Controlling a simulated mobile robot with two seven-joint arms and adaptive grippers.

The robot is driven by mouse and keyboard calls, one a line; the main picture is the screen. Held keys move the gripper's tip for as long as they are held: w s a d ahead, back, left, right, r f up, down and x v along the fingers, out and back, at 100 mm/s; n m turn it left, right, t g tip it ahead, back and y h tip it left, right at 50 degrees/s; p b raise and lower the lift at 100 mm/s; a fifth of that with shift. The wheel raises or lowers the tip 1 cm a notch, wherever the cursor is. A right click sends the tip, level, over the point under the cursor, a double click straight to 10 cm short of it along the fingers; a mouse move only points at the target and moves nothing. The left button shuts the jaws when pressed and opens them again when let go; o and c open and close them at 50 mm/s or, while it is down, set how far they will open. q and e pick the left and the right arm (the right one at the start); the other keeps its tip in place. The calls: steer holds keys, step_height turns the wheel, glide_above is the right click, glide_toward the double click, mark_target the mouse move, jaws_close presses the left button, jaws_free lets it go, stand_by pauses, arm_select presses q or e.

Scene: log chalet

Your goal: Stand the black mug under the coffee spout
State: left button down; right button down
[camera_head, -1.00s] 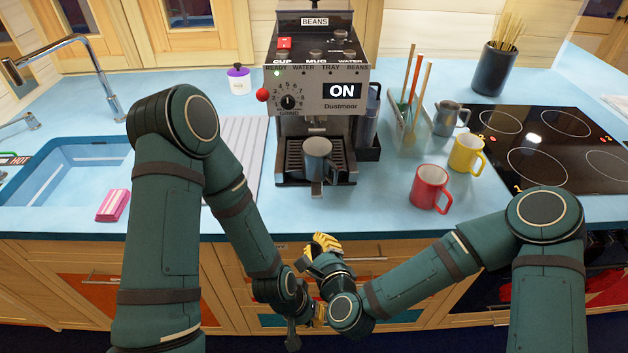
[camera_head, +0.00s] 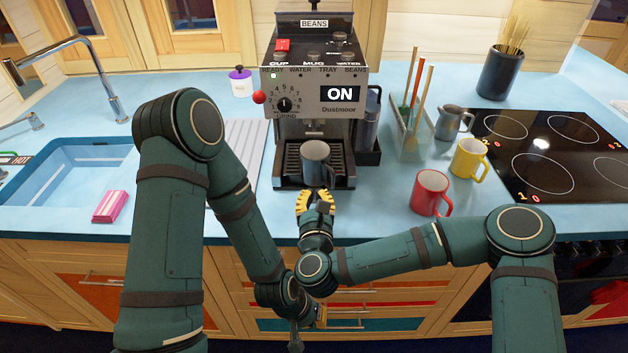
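A dark grey-black mug (camera_head: 314,153) stands upright on the drip tray of the coffee machine (camera_head: 318,102), below its spout area, with its handle side toward me. My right gripper (camera_head: 315,194), with yellow fingers, is at the mug's near side, by the handle. Its fingers look spread, one to each side of the handle, which is mostly hidden. I cannot tell if they touch the mug. My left gripper (camera_head: 308,322) hangs low in front of the drawers, below the counter edge. It is partly hidden by arm links, and its fingers are unclear.
A red mug (camera_head: 428,192) and a yellow mug (camera_head: 466,158) stand to the right, with a metal jug (camera_head: 449,123) behind. A utensil holder (camera_head: 411,140) is beside the machine. The hob (camera_head: 560,150) is at right, the sink (camera_head: 70,170) at left.

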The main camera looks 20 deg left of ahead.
mark_target(314, 176)
steer(key=x, duration=0.6)
steer(key=shift+s, duration=0.1)
steer(key=b+x, duration=0.2)
steer(key=x, duration=0.1)
steer(key=shift+f, duration=0.2)
steer(key=shift+w, duration=0.3)
steer(key=shift+a+r, duration=0.1)
steer(key=shift+r, duration=0.05)
